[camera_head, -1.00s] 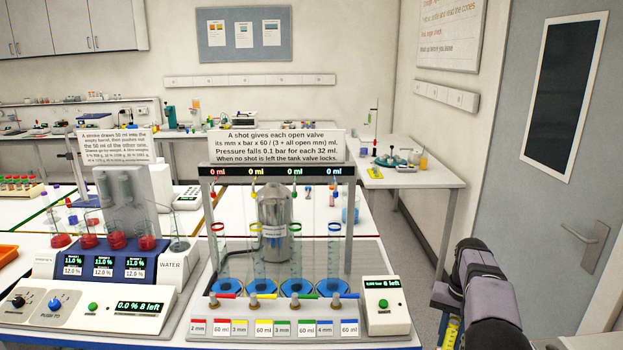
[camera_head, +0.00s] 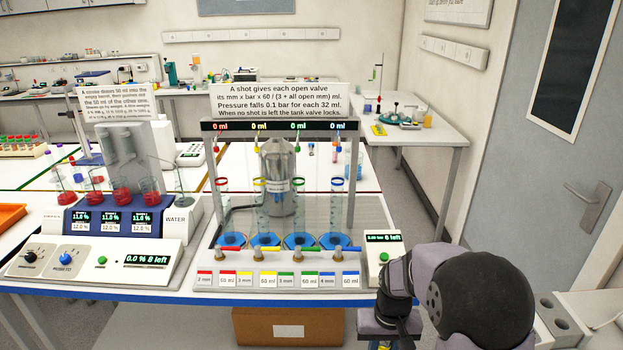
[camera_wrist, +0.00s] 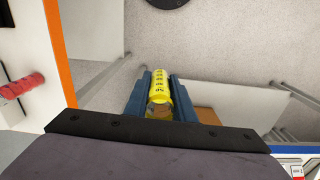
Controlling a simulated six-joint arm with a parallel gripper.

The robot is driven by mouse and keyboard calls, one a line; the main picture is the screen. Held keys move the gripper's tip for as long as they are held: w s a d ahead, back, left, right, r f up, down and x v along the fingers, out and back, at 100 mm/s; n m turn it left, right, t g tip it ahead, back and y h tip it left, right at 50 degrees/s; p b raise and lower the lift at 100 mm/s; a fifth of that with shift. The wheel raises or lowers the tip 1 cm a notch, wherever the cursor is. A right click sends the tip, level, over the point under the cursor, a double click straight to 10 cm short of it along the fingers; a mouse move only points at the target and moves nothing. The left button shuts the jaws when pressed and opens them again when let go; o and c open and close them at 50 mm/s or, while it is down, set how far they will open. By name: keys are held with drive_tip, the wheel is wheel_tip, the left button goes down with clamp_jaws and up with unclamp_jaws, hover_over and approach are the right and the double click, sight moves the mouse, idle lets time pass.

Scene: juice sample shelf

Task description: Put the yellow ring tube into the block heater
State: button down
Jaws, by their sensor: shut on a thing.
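My gripper (camera_wrist: 160,92) is shut on a yellow cylindrical thing (camera_wrist: 160,85) with black marks in the wrist view. Its lower part looks clear or brownish; I cannot tell for sure that it is the yellow ring tube. In the head view my gripper (camera_head: 385,338) is at the bottom edge, in front of the bench, mostly hidden by my arm. A clear cylinder with a yellow ring (camera_head: 260,185) stands in the valve station, away from my gripper. I cannot make out a block heater in either view.
The valve station (camera_head: 205,265) and a dosing device (camera_head: 150,255) fill the front bench. A cardboard box (camera_head: 290,325) is under it. A side table (camera_head: 440,135) stands at the back right. Grey floor (camera_wrist: 215,45) shows beyond the held thing, with a red object (camera_wrist: 20,85) at left.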

drive_tip(key=shift+s+a+f, duration=0.1)
drive_tip(key=shift+s+a, duration=0.15)
drive_tip(key=shift+s, duration=0.3)
drive_tip(key=shift+s+a+f, duration=0.1)
drive_tip(key=shift+s+a, duration=0.15)
drive_tip(key=shift+s, duration=0.25)
drive_tip(key=shift+w, duration=0.1)
drive_tip(key=shift+w+d+r, duration=0.15)
drive_tip(key=shift+w+d, duration=0.15)
drive_tip(key=shift+w, duration=0.2)
drive_tip(key=w+d+r+m+p, duration=0.1)
drive_tip(key=w+d+r+m, duration=0.15)
drive_tip(key=w+d, duration=0.55)
drive_tip(key=w+d+r+m+p, duration=0.1)
drive_tip(key=w+d+r+m, duration=0.15)
drive_tip(key=w+d, duration=0.55)
drive_tip(key=s+d+r+m, duration=0.1)
drive_tip(key=s+d+r, duration=0.15)
drive_tip(key=d, duration=0.85)
drive_tip(key=shift+w+a+f+p, duration=0.15)
drive_tip(key=shift+f+p, duration=0.8)
drive_tip(key=shift+f, duration=1.25)
drive_tip(key=shift+w+f+p, duration=0.2)
drive_tip(key=shift+f+p, duration=0.75)
drive_tip(key=shift+f, duration=1.45)
